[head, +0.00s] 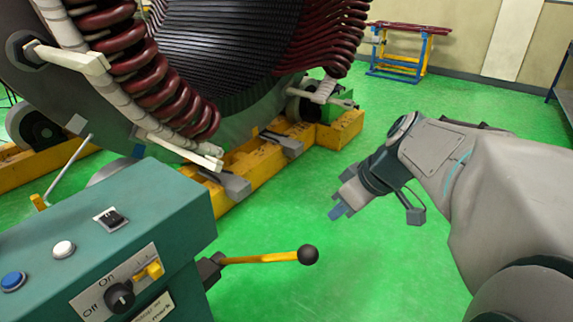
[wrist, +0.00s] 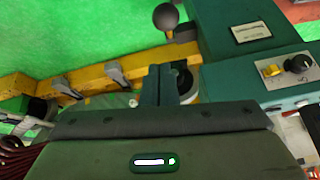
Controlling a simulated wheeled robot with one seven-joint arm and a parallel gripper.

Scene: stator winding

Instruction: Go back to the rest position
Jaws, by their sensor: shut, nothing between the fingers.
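My gripper (head: 338,212) is at the end of my arm in the right half of the head view. It is over the green floor, pointing down and left, apart from the lever and the machine. Its fingers are together, with nothing seen between them. In the wrist view the two dark fingers (wrist: 160,85) stand side by side at the middle. No marker for a rest position shows in either view.
A teal control box (head: 150,215) with a yellow lever (head: 262,258) ending in a black ball (head: 308,254) stands at the lower left. The large stator (head: 215,45) rests on a yellow frame (head: 255,170). Green floor (head: 370,285) is clear around my gripper.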

